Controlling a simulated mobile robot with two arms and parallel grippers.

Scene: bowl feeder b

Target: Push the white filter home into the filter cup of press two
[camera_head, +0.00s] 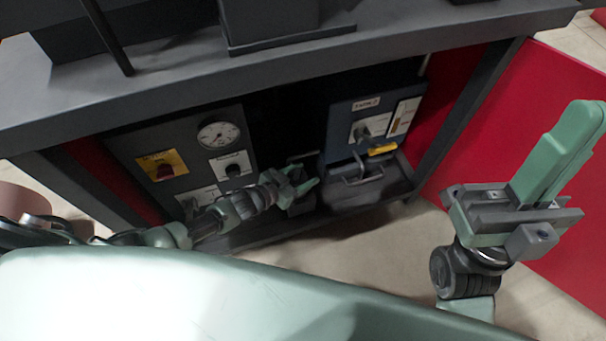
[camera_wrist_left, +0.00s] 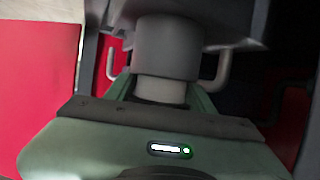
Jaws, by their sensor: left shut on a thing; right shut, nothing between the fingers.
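My left gripper (camera_head: 292,184) reaches in low at the front of the machine, between its two control panels. In the left wrist view its fingers (camera_wrist_left: 160,95) are shut on a short pale cylinder, which looks like the white filter (camera_wrist_left: 160,90). A wider grey cylinder, seemingly the filter cup (camera_wrist_left: 166,45), sits directly against the pale piece's far end. How far the filter is inside cannot be told. In the head view the gripper and shadow hide the filter. My right gripper (camera_head: 570,150) is shut and empty, pointing up at the right.
A gauge panel (camera_head: 190,150) with a red knob stands left of my left gripper. A blue panel (camera_head: 375,120) and a dark box with a handle (camera_head: 368,190) stand to its right. The shelf edge (camera_head: 290,85) overhangs the bay. Red walls (camera_head: 530,120) flank it.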

